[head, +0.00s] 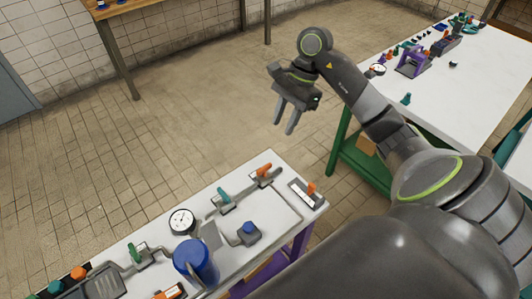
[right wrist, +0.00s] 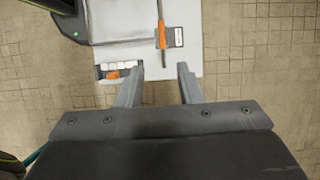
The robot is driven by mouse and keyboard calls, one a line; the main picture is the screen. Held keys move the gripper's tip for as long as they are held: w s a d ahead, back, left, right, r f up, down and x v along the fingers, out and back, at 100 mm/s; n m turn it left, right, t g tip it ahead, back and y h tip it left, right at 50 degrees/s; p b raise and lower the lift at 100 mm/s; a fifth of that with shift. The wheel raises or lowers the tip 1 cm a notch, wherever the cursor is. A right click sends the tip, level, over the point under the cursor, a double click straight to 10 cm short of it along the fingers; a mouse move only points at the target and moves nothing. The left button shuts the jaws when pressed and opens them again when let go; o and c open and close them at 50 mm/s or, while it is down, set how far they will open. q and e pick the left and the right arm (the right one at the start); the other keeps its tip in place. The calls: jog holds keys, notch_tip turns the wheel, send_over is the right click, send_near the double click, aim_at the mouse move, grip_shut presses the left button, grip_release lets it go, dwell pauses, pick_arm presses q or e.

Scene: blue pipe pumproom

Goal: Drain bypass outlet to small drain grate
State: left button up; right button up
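My right gripper (head: 282,130) is open and empty, raised above the floor beyond the bench's far right end in the head view. Its two grey fingers (right wrist: 160,70) are spread apart in the right wrist view. A pipe valve with an orange handle (head: 264,170) sits near the bench's far end. The orange handle (right wrist: 161,33) also shows in the right wrist view, with a label plate (right wrist: 175,37) beside it. A flat panel with an orange lever (head: 311,188) is at the bench corner. A dark slatted grate (head: 104,286) lies at lower left. My left gripper is not seen.
The white bench (head: 150,228) carries a round gauge (head: 182,221), green-handled valves (head: 224,195), a blue cylinder (head: 196,260) and a small blue-topped fitting (head: 249,231). A second white table (head: 450,80) stands at upper right. The tiled floor (head: 150,130) is clear.

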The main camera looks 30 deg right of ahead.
jog(key=b, duration=0.1)
send_near(265, 167)
jog(key=b+x, duration=0.3)
jog(key=x, duration=0.3)
jog(key=shift+a+f+b, duration=0.1)
jog(key=shift+f+b, duration=0.2)
jog(key=shift+f, duration=0.1)
jog(key=shift+a+f, duration=0.15)
jog(key=shift+f, duration=0.2)
jog(key=shift+a+f, duration=0.1)
jog(key=shift+f, duration=0.15)
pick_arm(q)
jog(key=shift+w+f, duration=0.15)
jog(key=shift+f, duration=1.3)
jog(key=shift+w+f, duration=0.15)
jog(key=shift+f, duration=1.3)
pick_arm(e)
grip_shut()
